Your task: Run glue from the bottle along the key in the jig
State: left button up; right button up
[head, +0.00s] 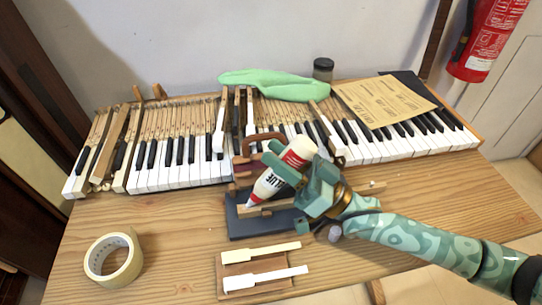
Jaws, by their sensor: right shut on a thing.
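My right gripper (297,177) is shut on the glue bottle (297,153), a white bottle with red bands and the letters "GLUE". The bottle is tilted, its nozzle pointing down and left over the dark blue jig (238,228) on the table. A pale wooden key (264,209) lies in the jig, partly hidden by the bottle and gripper. The nozzle tip is close to the key's left part; I cannot tell whether it touches or whether any glue is out. My left gripper is not in view.
A wooden board (223,290) with two white key pieces lies in front of the jig. A tape roll (113,260) is at left. Behind stands the keyboard (160,178) with a green cloth (270,83), a jar (323,68) and a paper sheet (385,100). Bare table shows left of the jig.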

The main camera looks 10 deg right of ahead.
aim_at(309, 154)
jog(key=shift+d, duration=6.25)
jog(key=a+p, duration=0.2)
jog(key=a, duration=0.5)
jog(key=shift+a+p, duration=0.15)
jog(key=shift+p, duration=0.2)
jog(key=shift+a+p, duration=0.65)
jog(key=shift+a, duration=2.9)
pick_arm(q)
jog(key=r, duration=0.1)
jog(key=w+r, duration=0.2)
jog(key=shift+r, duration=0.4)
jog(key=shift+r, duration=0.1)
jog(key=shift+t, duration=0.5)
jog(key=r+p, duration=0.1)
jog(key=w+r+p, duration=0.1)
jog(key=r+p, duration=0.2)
jog(key=p, duration=0.1)
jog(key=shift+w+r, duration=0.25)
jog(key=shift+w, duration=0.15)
pick_arm(e)
notch_tip(309, 154, up, 6)
